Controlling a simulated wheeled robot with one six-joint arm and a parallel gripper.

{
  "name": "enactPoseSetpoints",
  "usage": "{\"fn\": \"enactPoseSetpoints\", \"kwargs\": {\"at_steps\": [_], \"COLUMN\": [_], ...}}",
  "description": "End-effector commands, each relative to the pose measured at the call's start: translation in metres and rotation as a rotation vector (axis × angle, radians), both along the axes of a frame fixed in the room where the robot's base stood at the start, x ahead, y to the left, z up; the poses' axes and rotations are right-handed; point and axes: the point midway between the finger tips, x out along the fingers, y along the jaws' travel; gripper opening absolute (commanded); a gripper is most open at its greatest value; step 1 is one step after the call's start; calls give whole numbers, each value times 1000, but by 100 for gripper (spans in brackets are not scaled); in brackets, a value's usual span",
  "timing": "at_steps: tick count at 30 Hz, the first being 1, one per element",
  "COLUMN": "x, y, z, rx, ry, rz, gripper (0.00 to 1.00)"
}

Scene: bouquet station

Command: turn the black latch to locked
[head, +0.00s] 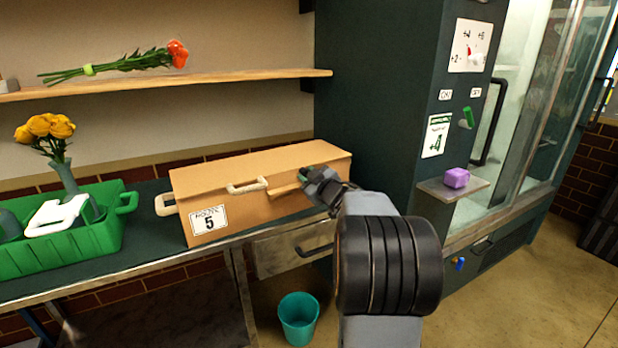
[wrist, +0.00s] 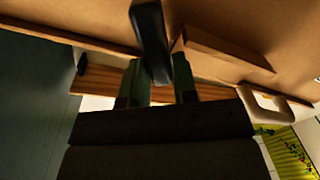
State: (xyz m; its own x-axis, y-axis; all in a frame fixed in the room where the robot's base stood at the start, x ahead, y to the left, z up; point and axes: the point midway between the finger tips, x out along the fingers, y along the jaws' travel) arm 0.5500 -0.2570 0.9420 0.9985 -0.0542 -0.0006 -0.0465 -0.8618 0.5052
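The black latch (wrist: 149,28) sits on the front of the tan case (head: 265,172), which also fills the top of the wrist view. In the wrist view it stands between the two green fingers of my gripper (wrist: 162,82), with no clear gap on either side. My gripper looks shut on its lower end. In the head view my gripper (head: 312,180) is at the case's front right, and the latch is hidden behind it or too small to make out.
The case has a pale front handle (head: 248,186) and a label with a 5 (head: 208,221). It stands on a dark counter beside a green crate (head: 60,250). A teal bin (head: 298,318) is on the floor below. A dark cabinet (head: 375,100) rises behind on the right.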

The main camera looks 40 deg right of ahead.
Motion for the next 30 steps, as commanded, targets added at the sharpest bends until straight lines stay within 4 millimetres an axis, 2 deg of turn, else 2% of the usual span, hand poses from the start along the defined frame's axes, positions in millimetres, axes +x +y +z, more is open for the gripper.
{"fn": "enactPoseSetpoints", "kwargs": {"at_steps": [1,6,17,23,28,30], "x": [0,0,0,0,-1,-17], "y": [0,0,0,-4,-11,-11], "z": [0,0,2,7,9,4], "rx": [0,1,35,241,528,535], "ry": [0,0,-1,-9,-26,-30], "rz": [0,0,1,0,-2,-4], "gripper": [32,48,49,49,49,49]}}
